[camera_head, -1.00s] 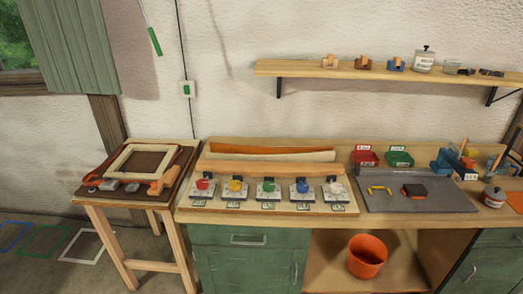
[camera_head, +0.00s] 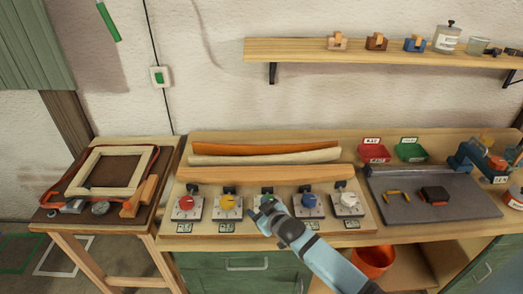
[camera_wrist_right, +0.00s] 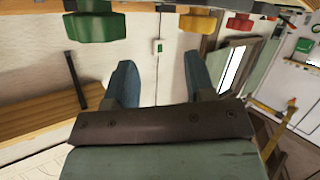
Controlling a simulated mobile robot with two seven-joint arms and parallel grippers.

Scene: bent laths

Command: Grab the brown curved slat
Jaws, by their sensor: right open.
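An orange-brown curved slat (camera_head: 265,147) lies at the back of the bench in the head view, its long side running left to right. A cream slat (camera_head: 265,157) lies just in front of it. A straighter light-wood strip (camera_head: 255,174) runs in front of both. My right gripper (camera_head: 266,206) is over the row of knobs, in front of the slats and apart from them. In the right wrist view its two fingers (camera_wrist_right: 160,80) are spread with nothing between them. The slats cannot be made out in that view. My left gripper is out of view.
A row of coloured knobs, red (camera_head: 186,203) to white (camera_head: 347,200), stands before the slats. A wall shelf (camera_head: 300,49) hangs above. A grey mat (camera_head: 455,205) and red bin (camera_head: 373,152) are to the right, a framed board (camera_head: 75,172) to the left.

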